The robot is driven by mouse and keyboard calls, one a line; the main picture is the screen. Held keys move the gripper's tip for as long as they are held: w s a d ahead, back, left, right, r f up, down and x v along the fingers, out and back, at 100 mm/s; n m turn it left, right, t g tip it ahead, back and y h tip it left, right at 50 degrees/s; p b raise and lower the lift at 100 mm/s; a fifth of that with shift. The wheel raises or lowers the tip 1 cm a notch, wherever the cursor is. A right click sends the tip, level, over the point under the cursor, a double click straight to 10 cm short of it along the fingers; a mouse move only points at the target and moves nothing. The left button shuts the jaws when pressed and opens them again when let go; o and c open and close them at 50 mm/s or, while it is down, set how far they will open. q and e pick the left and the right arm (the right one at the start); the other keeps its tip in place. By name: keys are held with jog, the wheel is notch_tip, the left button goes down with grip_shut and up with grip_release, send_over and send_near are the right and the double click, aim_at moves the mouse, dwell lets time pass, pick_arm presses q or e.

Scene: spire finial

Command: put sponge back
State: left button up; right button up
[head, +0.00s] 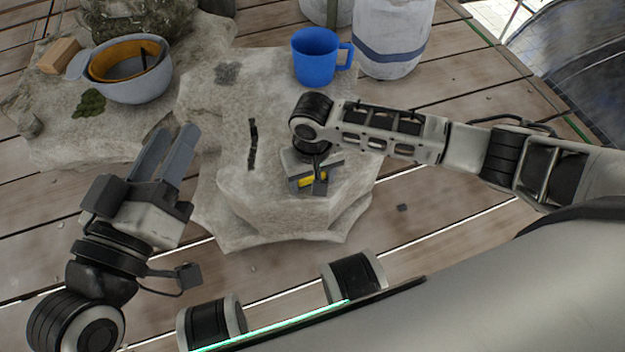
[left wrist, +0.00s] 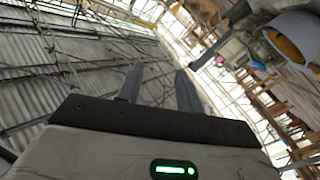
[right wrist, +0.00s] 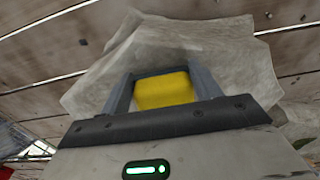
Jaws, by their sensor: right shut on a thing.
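The yellow sponge (right wrist: 163,90) sits between the two fingers of my right gripper (right wrist: 160,92), which is shut on it. In the head view only a small yellow part of the sponge (head: 312,181) shows beneath my right gripper (head: 318,185), over the front of the stone block; I cannot tell whether it touches the stone. My left gripper (head: 167,155) is open and empty, left of the stone block. Its two parted fingers also show in the left wrist view (left wrist: 160,88).
A blue mug (head: 314,57) stands at the back of the stone block (head: 222,120). A white bucket (head: 392,60) stands behind. A dark strip (head: 253,145) lies mid-block.

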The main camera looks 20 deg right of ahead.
jog(key=o, duration=1.1)
jog(key=shift+r+p, duration=0.5)
jog(key=shift+r, duration=0.35)
notch_tip(320, 180, up, 4)
jog(key=shift+f+p, duration=0.25)
jog(key=shift+p, duration=0.7)
pick_arm(q)
jog(key=f+p, duration=0.1)
jog(key=f+g+y+p, duration=0.1)
jog(key=s+a+g+y+p, duration=0.1)
jog(key=shift+s+f+m, duration=0.1)
jog(key=shift+f+m, duration=0.3)
pick_arm(e)
notch_tip(320, 180, up, 7)
